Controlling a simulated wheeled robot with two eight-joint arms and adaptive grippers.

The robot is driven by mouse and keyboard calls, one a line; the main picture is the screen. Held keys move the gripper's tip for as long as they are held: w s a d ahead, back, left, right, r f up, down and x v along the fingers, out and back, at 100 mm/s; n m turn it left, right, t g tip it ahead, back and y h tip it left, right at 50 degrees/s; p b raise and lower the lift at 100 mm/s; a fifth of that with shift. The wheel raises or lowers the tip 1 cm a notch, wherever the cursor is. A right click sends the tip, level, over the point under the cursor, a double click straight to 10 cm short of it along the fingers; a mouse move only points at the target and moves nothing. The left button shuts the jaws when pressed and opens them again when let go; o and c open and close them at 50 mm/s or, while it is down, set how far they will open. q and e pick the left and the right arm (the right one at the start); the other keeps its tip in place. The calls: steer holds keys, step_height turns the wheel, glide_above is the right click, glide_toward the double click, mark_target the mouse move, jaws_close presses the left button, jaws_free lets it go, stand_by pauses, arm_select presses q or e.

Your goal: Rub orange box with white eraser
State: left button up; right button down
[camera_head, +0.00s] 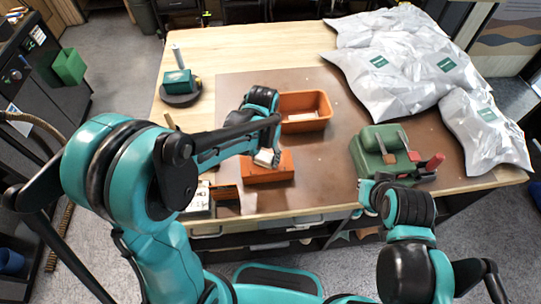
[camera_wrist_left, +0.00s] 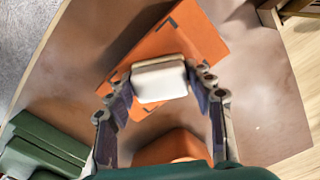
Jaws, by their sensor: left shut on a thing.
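An orange box (camera_head: 270,172) lies on the brown mat near the table's front. It also shows in the left wrist view (camera_wrist_left: 200,38), with dark corner marks. My left gripper (camera_head: 268,150) is shut on a white eraser (camera_head: 264,158), which sits between its fingers in the left wrist view (camera_wrist_left: 160,82). The eraser overlaps the box's edge; I cannot tell whether they touch. My right gripper (camera_head: 366,196) is at the table's front edge, away from the box. Its fingers are too small to judge.
An orange bin (camera_head: 318,124) stands behind the box. A green case (camera_head: 366,157) with tools is at right. Silver bags (camera_head: 385,75) fill the back right. A dark round stand (camera_head: 180,99) is at back left. The mat (camera_head: 330,180) is clear between box and case.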

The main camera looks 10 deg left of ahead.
mark_target(255, 157)
arm_select(q)
steer(key=shift+s+a+f, duration=0.1)
steer(key=shift+s+a, duration=0.15)
steer(key=shift+a, duration=0.5)
steer(key=shift+s+a+f, duration=0.1)
steer(key=shift+s+a, duration=0.1)
steer(key=shift+a, duration=0.55)
steer(key=shift+a+r, duration=0.15)
steer(key=shift+a, duration=0.05)
steer(key=shift+d, duration=0.2)
steer(key=shift+w+d+b, duration=0.2)
steer(key=shift+d+b, duration=0.05)
steer(key=shift+d, duration=0.5)
steer(key=shift+w+d+b, duration=0.2)
steer(key=shift+d, duration=0.55)
steer(key=shift+w+d, duration=0.3)
steer(key=shift+d, duration=0.55)
steer(key=shift+w+d, duration=0.25)
steer(key=shift+d, duration=0.65)
steer(key=shift+s+a, duration=0.25)
steer(key=shift+a, duration=0.65)
steer(key=shift+s+a, duration=0.2)
steer(key=shift+a, duration=0.65)
steer(key=shift+s+a, duration=0.3)
steer(key=shift+a, duration=0.6)
steer(key=shift+s+a, duration=0.25)
steer(key=shift+a, duration=0.6)
